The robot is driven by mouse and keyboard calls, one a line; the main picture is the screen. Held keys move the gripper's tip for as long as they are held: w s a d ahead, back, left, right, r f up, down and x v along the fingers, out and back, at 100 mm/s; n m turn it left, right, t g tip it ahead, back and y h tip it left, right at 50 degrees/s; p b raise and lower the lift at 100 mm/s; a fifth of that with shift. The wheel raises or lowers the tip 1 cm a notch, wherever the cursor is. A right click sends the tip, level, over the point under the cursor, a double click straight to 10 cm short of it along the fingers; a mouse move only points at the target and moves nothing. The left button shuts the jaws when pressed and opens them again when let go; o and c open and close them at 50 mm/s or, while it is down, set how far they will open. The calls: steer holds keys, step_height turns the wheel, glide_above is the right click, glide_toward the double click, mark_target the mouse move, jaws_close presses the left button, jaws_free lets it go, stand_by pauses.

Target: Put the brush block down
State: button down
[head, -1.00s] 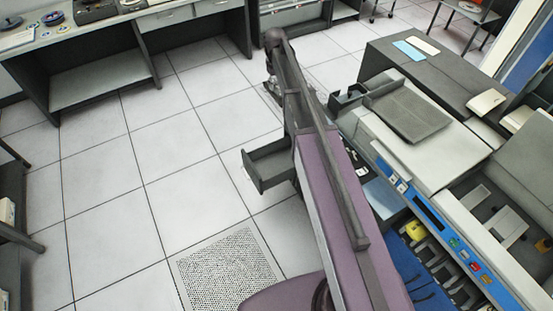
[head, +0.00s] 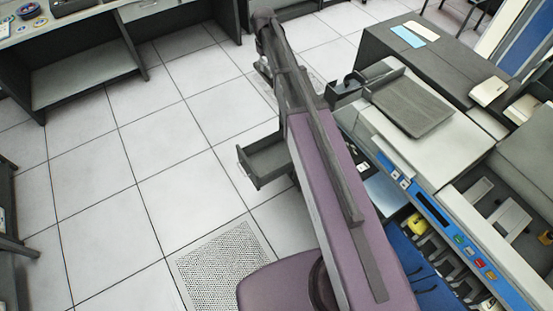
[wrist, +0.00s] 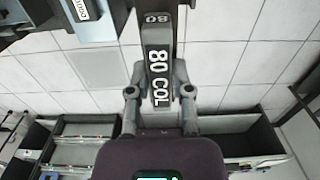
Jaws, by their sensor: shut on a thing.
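The brush block (wrist: 158,60) is a long dark block with white "80 COL" lettering. In the head view my own arm hides most of the gripper, and I cannot make out the block there.
A card machine (head: 440,215) with a blue control panel stands close on the right. A dark open tray (head: 268,160) juts out left of my arm. A desk (head: 90,65) stands at the back left. Tiled floor (head: 90,195) between is clear.

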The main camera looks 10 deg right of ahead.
steer(key=b, duration=5.3)
glide_above(269, 163)
step_height(269, 163, down, 53)
steer(key=shift+s, duration=0.15)
steer(key=shift+f, duration=0.2)
step_height(269, 163, down, 6)
steer(key=b, duration=0.6)
steer(key=shift+f+b, duration=0.15)
steer(key=shift+b, duration=0.2)
steer(key=shift+f+b, duration=1.75)
steer(key=shift+f, duration=0.1)
steer(key=c, duration=0.5)
jaws_free()
steer(key=shift+c, duration=0.2)
